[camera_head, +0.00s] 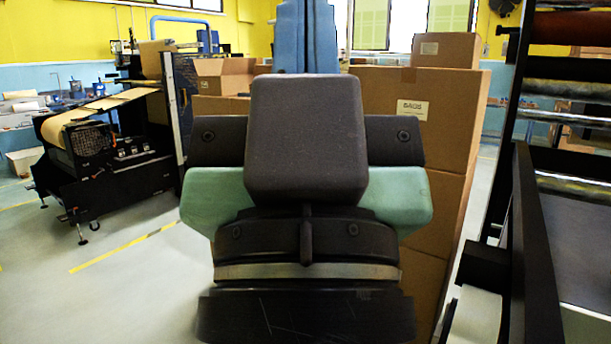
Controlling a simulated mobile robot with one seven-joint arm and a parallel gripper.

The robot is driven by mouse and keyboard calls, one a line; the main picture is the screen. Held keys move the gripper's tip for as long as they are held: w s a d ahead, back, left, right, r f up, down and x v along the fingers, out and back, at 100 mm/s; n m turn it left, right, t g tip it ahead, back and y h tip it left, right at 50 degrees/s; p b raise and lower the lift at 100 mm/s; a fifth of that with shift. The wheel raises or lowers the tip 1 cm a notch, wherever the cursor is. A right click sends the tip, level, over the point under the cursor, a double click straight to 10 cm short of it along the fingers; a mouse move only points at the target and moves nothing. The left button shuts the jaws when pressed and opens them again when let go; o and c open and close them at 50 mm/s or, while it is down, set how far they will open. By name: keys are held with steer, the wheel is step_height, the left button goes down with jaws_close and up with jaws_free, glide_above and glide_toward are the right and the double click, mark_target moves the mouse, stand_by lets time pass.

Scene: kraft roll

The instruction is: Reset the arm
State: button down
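A large dark grey and black part of my own body, with green pieces on both sides, fills the middle of the head view close to the camera. It has visible bolts and a pale band low down. I see no gripper fingers in the view, so whether my gripper is open or holds anything does not show. The dark part hides much of what lies behind it.
Stacked cardboard boxes (452,110) stand close behind at the right, with an open box (226,72) to the left. A black roll machine (105,150) stands left. A dark rack with rollers (570,93) fills the right edge. Floor (110,290) is clear lower left.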

step_height(320, 180, up, 21)
steer(key=p, duration=1.8)
steer(key=shift+p, duration=0.3)
steer(key=shift+f, duration=0.2)
